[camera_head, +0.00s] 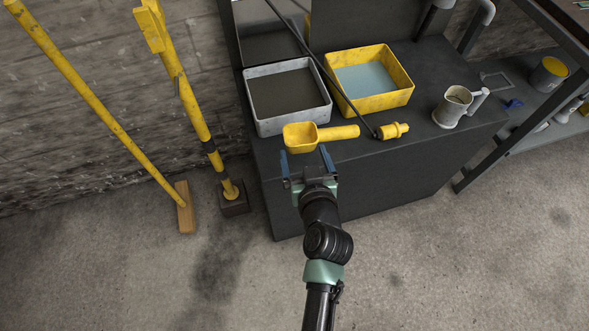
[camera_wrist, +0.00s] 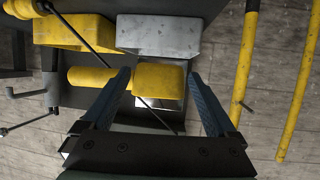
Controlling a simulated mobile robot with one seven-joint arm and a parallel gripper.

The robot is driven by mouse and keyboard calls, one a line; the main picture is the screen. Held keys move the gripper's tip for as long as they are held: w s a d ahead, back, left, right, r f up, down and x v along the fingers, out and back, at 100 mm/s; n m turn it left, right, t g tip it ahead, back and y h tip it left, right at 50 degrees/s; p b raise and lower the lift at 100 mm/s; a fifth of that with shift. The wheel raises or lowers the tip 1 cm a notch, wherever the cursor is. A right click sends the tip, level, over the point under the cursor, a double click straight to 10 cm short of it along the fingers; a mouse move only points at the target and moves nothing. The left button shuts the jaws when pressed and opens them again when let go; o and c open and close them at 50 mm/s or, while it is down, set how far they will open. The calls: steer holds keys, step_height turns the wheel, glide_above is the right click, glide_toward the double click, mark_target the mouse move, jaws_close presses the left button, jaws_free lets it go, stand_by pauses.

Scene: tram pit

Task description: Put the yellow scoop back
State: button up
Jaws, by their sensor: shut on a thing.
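The yellow scoop (camera_head: 301,138) has a square bowl on the left and a handle pointing right. In the head view it shows just beyond my gripper (camera_head: 305,160), above the front edge of the dark bench (camera_head: 375,170). My gripper is shut on the scoop's bowl. In the wrist view the bowl (camera_wrist: 160,78) sits between the two blue fingers of my gripper (camera_wrist: 157,88), with the handle to the left. The exact contact of the fingertips is hard to see.
A grey tray (camera_head: 266,128) and a yellow tub (camera_head: 375,104) with pale blue contents stand on the bench. A black rod with a yellow end (camera_head: 393,131) leans across between them. A metal jug (camera_head: 451,112) stands at right. Yellow poles (camera_head: 110,100) lean at left. The floor in front is clear.

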mark_target(300, 173)
steer(key=w+f+b, duration=0.1)
steer(key=w+f+n+y+b, duration=0.1)
steer(key=shift+w+a+b, duration=0.15)
steer(key=shift+w+b, duration=0.15)
steer(key=shift+w, duration=0.05)
steer(key=shift+w+a+r+n+y+b, duration=0.15)
steer(key=shift+w+n+y+b, duration=0.15)
steer(key=shift+w+b, duration=0.2)
step_height(300, 173, down, 10)
steer(key=b, duration=0.3)
steer(key=shift+r+b, duration=0.2)
steer(key=shift+b, duration=0.15)
steer(key=shift+f, duration=0.1)
steer(key=shift+f, duration=0.1)
steer(key=o, duration=1)
steer(key=shift+g, duration=0.3)
steer(key=shift+o, duration=0.2)
